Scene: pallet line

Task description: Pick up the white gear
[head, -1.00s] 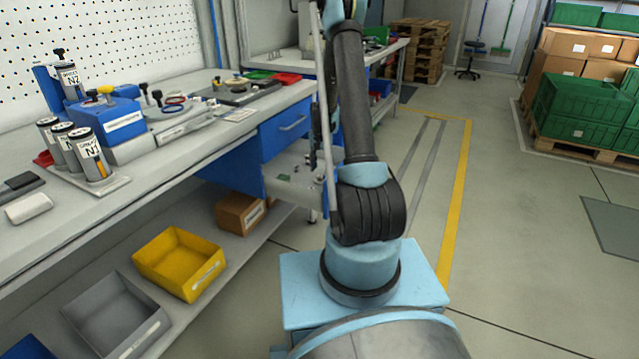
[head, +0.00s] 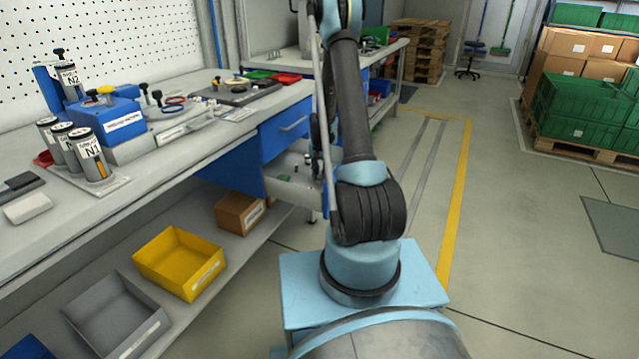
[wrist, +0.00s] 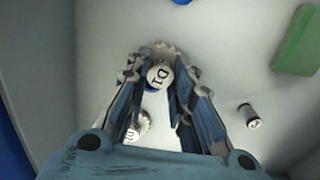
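In the wrist view, a pale toothed gear (wrist: 161,49) lies on a light surface, with a round white "D1" face (wrist: 159,76) in front of its rim. My gripper (wrist: 160,72) is open, its blue-grey fingers on either side of this piece with a visible gap. A second pale gear-like piece marked D1 (wrist: 137,126) lies nearer the palm, partly hidden by the left finger. I cannot tell whether the fingertips touch the first gear. In the head view, my gripper is hidden behind my arm and no gear can be made out.
A green block (wrist: 297,41) and a small dark cylinder (wrist: 249,116) lie to the right in the wrist view. In the head view, the workbench (head: 150,180) stands left, with a yellow bin (head: 180,262) and grey bin (head: 115,315) below.

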